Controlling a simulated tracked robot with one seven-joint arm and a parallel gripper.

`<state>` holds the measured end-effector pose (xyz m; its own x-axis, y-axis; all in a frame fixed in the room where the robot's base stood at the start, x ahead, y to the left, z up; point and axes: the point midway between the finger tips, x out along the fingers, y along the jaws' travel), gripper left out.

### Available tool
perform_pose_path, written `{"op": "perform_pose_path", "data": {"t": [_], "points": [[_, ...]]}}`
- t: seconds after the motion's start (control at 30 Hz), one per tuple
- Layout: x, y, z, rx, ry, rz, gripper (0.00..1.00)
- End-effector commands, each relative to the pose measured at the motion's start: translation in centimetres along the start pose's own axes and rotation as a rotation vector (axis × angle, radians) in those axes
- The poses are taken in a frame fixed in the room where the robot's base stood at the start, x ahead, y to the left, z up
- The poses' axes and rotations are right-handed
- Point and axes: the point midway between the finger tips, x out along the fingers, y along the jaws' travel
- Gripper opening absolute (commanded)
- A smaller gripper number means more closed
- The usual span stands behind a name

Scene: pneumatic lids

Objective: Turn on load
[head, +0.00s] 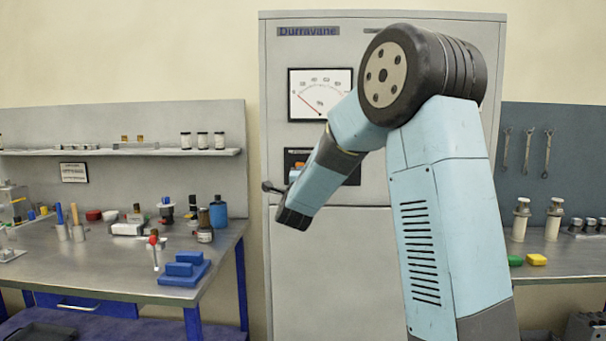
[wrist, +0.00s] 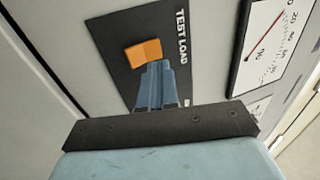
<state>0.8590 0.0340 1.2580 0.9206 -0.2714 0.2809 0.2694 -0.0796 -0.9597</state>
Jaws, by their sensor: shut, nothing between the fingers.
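An orange switch handle (wrist: 144,52) sits on a black panel (wrist: 122,22) marked TEST LOAD. In the wrist view my gripper (wrist: 156,66) is shut and empty, its blue fingertips right by the handle's edge. I cannot tell whether they touch it. In the head view the black panel (head: 352,176) on the grey cabinet is partly covered by my arm, and the orange handle (head: 298,165) shows only as a small patch. My fingers are hidden there.
A gauge (head: 306,95) with a red needle near the low end is above the panel. The cabinet (head: 330,260) stands between a cluttered workbench (head: 110,262) at left and another bench (head: 560,272) at right.

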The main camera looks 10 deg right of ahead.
Motion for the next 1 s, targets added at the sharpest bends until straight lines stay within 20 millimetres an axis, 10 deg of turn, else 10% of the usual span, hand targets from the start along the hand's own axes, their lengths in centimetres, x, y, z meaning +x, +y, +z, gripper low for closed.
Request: {"op": "perform_pose_path", "data": {"t": [0.5,1.0], "points": [[-8.7,-2.4,-0.1,-0.001,0.000,0.000,0.00],[-10.0,-2.8,-0.3,-0.001,0.004,-0.001,0.00]]}}
